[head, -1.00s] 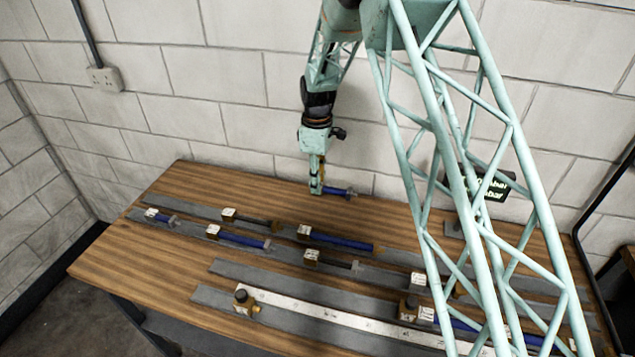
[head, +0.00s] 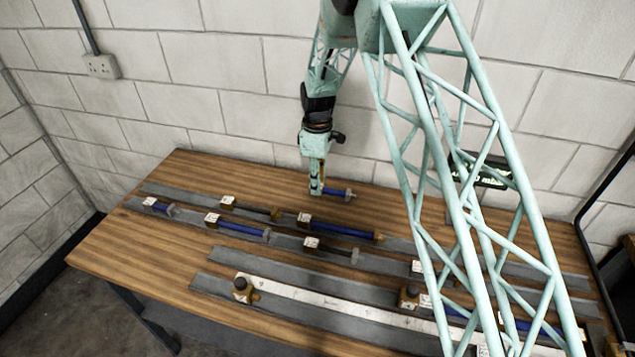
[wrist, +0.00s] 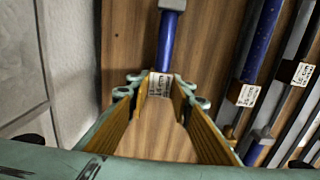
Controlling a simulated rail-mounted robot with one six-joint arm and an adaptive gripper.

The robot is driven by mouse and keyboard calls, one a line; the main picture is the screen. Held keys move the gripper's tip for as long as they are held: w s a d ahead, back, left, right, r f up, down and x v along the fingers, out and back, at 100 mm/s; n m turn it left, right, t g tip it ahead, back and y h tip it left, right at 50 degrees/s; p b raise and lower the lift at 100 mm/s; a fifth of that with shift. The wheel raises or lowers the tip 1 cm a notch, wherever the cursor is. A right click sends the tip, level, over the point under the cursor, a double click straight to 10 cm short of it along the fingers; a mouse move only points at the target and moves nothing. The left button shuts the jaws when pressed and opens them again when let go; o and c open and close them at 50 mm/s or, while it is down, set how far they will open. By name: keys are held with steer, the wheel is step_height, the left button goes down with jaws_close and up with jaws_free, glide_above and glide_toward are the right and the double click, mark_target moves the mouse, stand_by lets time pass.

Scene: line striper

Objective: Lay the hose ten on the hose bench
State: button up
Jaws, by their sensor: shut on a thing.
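My gripper (head: 316,188) is shut on a short blue hose (head: 338,193) with a grey end fitting. In the wrist view the fingertips (wrist: 158,85) close on its white-labelled end, and the blue body (wrist: 166,42) points away from the jaws. The label is too blurred to read surely. The hose is held over the back part of the wooden bench (head: 165,175); I cannot tell how high. Several other labelled hoses lie on grey strips in front of it, among them a blue one (head: 240,229) and a longer blue one (head: 345,231).
A long white rule (head: 330,304) with brass-coloured blocks (head: 242,290) lies along the front strip. A dark display (head: 487,172) stands at the back right, partly behind my arm. The block wall runs close behind the bench. Bare wood shows at the back left.

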steer(key=shift+f, duration=0.2)
steer(key=o, duration=0.9)
steer(key=shift+r, duration=0.15)
step_height(320, 180, up, 12)
steer(key=shift+f, duration=0.1)
stand_by(0.5)
stand_by(0.8)
